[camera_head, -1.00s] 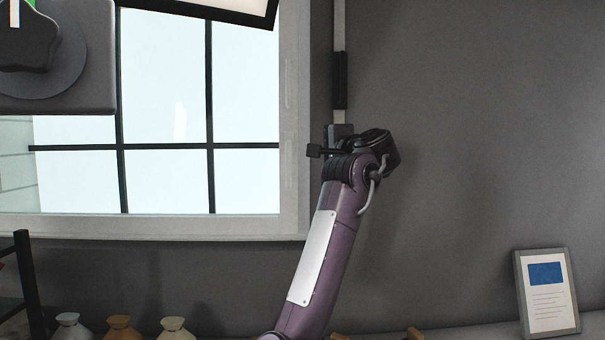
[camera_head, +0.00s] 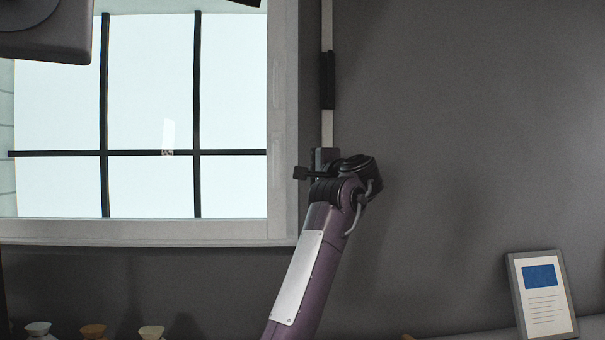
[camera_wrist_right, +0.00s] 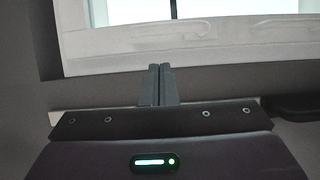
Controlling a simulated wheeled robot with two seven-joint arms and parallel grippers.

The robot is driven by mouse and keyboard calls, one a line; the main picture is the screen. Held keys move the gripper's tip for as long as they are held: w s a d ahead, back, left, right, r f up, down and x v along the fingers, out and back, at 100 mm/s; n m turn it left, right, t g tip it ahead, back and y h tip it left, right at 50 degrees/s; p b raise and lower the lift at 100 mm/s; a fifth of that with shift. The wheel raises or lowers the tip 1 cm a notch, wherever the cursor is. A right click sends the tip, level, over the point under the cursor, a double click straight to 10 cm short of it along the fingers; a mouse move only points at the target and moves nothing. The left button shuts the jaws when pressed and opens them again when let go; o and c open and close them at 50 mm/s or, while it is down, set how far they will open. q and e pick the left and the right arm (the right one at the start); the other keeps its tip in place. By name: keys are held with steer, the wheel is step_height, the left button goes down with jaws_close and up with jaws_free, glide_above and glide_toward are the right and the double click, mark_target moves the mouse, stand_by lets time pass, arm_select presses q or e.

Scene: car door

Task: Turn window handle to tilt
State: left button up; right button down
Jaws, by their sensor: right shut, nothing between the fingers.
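The window (camera_head: 150,180) has a pale frame and dark bars. A pale, upright, elongated piece that looks like its handle (camera_head: 277,85) lies on the right side of the frame, low in contrast. My right gripper (camera_head: 300,173) points left towards the frame's right edge, below the handle and apart from it. In the right wrist view its two dark fingers (camera_wrist_right: 158,85) are together and empty, just short of the pale frame (camera_wrist_right: 200,42). Which part of the frame there is the handle is hard to tell. My left gripper is out of view.
A pale vertical rod with a black grip (camera_head: 328,80) stands right of the window, close above my right wrist. A grey block (camera_head: 60,40) covers the upper left. Several small vases (camera_head: 152,332) and a framed card (camera_head: 543,295) stand below. The grey wall at right is clear.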

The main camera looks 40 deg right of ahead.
mark_target(276, 165)
steer(key=p+x, duration=0.4)
steer(key=x, duration=0.3)
steer(key=shift+w, duration=0.4)
